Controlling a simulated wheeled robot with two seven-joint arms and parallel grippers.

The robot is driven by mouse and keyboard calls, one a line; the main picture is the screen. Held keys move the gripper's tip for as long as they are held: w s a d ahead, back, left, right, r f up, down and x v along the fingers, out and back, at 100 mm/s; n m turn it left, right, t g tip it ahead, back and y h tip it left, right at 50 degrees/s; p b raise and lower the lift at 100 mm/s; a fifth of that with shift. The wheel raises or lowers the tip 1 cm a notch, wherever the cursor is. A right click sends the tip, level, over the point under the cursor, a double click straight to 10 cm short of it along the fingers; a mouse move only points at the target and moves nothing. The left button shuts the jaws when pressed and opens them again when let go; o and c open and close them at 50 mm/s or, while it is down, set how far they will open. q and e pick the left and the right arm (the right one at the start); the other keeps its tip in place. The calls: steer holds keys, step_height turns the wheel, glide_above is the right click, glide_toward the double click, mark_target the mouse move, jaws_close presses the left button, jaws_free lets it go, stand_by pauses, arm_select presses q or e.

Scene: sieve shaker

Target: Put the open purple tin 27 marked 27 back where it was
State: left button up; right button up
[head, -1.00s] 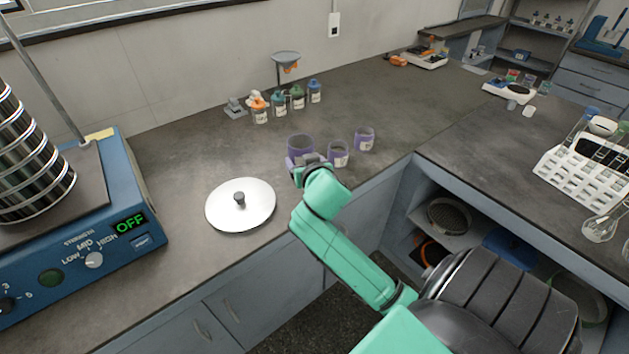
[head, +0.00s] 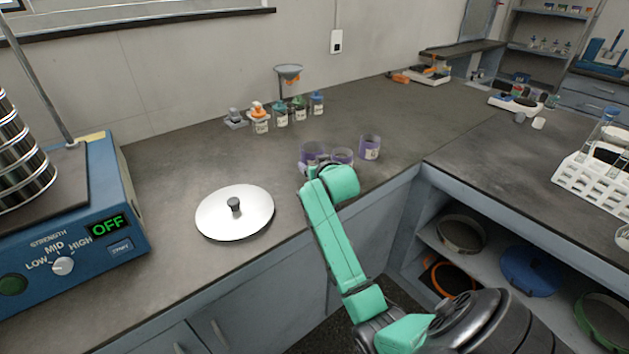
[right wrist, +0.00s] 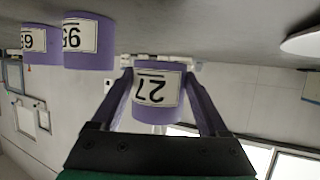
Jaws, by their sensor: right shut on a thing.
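My right gripper (head: 314,168) is shut on the purple tin 27 (right wrist: 158,88), with one finger on each side of it in the right wrist view. That view is upside down, and the label 27 faces the camera. In the head view the tin (head: 311,151) is the leftmost of three purple tins, partly hidden by my gripper. It appears to be held a little above the counter. Tin 95 (right wrist: 90,42) stands beside it, and another purple tin (right wrist: 41,44), its number partly cut by the curve, stands beyond. My left gripper is not in view.
A round silver lid (head: 235,212) lies on the counter (head: 165,185) to the left. The blue shaker (head: 120,200) reads OFF. Several small bottles (head: 281,117) and a funnel stand (head: 289,74) are behind.

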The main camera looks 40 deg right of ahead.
step_height(320, 180, down, 5)
steer(key=shift+r, duration=0.1)
steer(key=shift+f, duration=0.3)
steer(key=o, duration=1.3)
steer(key=shift+o, duration=0.2)
steer(key=shift+s+r, duration=0.15)
steer(key=shift+r, duration=0.2)
steer(key=v, duration=1.1)
steer(key=shift+s+a+r, duration=0.1)
steer(key=shift+s+a, duration=0.15)
